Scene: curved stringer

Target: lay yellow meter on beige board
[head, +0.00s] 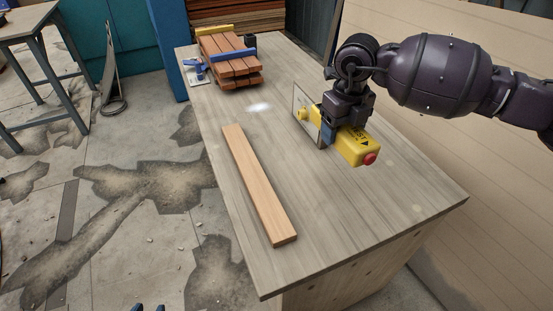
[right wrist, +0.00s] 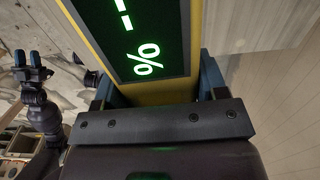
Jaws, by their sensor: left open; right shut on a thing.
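The yellow meter (head: 355,150) has a red knob at one end and is on the right side of the workbench. My right gripper (head: 328,135) is shut on it from above. In the right wrist view the meter (right wrist: 182,88) fills the space between the fingers, its dark screen showing green marks. Whether its underside touches the bench is hard to tell. The beige board (head: 258,185) lies flat on the bench, left of the meter and apart from it, with nothing on it. My left gripper (head: 148,307) barely shows at the bottom edge; it is open and empty in the right wrist view (right wrist: 32,62).
The workbench (head: 350,220) is bare around the board and toward the front. A stack of reddish-brown planks (head: 228,58) with blue and yellow clamps stands at its far end. A thin pale plate (head: 301,98) shows behind the meter. A table (head: 30,22) stands at far left.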

